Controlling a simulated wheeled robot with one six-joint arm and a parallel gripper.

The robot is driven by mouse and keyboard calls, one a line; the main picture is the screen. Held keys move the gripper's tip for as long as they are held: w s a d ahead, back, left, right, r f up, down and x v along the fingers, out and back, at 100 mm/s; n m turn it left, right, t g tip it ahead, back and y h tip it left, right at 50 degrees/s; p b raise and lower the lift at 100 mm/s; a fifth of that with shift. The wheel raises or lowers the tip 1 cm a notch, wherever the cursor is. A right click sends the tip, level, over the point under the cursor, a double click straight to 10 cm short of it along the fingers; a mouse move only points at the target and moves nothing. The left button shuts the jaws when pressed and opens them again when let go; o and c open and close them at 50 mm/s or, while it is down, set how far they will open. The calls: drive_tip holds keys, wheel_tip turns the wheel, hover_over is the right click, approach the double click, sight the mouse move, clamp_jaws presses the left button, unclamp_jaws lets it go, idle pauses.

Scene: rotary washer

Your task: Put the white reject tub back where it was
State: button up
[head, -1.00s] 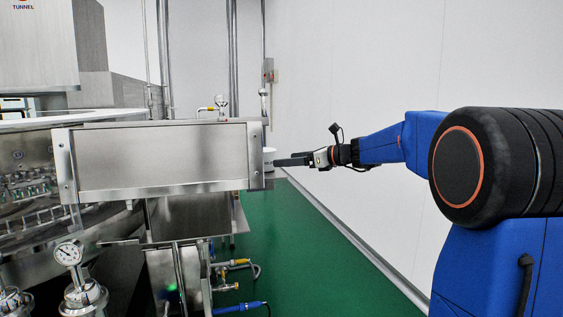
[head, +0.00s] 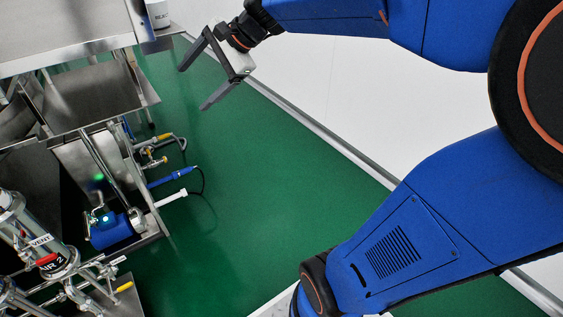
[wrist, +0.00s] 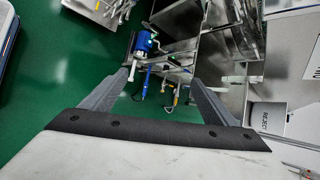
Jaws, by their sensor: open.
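The white reject tub (head: 158,14) stands upright at the top edge of the head view, on a small metal ledge (head: 170,32) at the end of the machine. Its top is cut off there. In the wrist view the tub (wrist: 268,118) is at the right, with its REJECT label showing. My gripper (head: 192,88) is open and empty, with its two grey fingers spread over the green floor. It is apart from the tub, to its lower right in the head view. In the wrist view the space between the fingers (wrist: 160,76) holds no tub.
The steel machine fills the left, with a sloping metal plate (head: 95,98) below the ledge. A blue motor (head: 112,230), a blue-handled tool (head: 172,177) and pipes sit low beside it. The green floor (head: 270,190) is clear up to the white wall (head: 330,90).

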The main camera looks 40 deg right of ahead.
drive_tip(key=s+d+f+n+h, duration=0.2)
drive_tip(key=s+f+n, duration=0.3)
drive_tip(key=s, duration=0.3)
drive_tip(key=s+d+f+n+g+h, duration=0.1)
drive_tip(key=s+d+f+n+h, duration=0.1)
drive_tip(key=s+f+n, duration=0.3)
drive_tip(key=s+d+f+n+h, duration=0.2)
drive_tip(key=s+d+f+n, duration=0.1)
drive_tip(key=s, duration=0.8)
wheel_tip(320, 180, down, 3)
drive_tip(key=shift+d+r+n+g+h, duration=0.2)
drive_tip(key=shift+d+n+g+h, duration=0.15)
drive_tip(key=shift+n, duration=0.55)
drive_tip(key=shift+s+a, duration=0.1)
